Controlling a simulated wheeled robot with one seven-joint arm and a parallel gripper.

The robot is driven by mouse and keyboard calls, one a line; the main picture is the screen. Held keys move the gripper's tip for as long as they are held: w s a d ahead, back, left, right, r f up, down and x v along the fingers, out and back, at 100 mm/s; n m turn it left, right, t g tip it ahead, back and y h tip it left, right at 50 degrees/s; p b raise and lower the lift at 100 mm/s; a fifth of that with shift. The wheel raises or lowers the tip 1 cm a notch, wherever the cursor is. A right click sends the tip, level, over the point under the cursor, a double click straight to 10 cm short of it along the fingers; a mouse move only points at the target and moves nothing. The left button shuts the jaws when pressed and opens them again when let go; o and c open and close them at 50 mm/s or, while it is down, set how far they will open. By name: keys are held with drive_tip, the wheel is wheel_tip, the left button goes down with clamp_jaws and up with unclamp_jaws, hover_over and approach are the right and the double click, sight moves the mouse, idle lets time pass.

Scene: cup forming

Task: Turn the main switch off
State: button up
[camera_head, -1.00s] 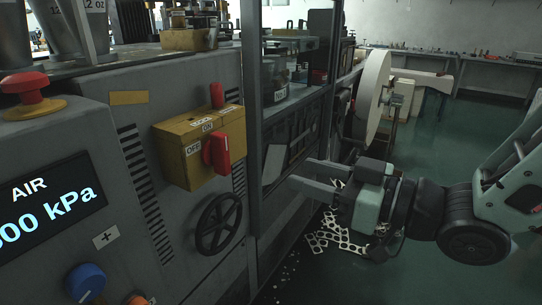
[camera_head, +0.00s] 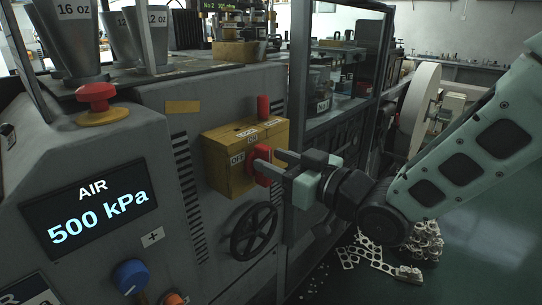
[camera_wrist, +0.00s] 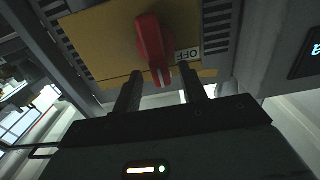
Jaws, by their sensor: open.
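The main switch is a yellow box (camera_head: 228,178) on the grey machine panel, with a red rotary handle (camera_head: 261,154) on its front. OFF is lettered left of the handle and another label sits above it; the handle looks upright. My gripper (camera_head: 266,159) is open at the box front, its fingers around the handle's lower part, partly hiding it. In the wrist view the red handle (camera_wrist: 152,48) points down between my two fingertips, with a gap on each side; contact is not clear. The OFF label (camera_wrist: 188,55) shows right of it there.
A black handwheel (camera_head: 254,230) is just below the box. A red cylinder (camera_head: 263,107) stands above it. A red emergency button (camera_head: 97,97), an AIR display (camera_head: 90,205) reading 500 kPa and a blue knob (camera_head: 130,275) are at the left. A dark frame post (camera_head: 299,100) rises right of the box.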

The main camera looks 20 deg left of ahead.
drive_tip(key=shift+x, duration=0.8)
clamp_jaws()
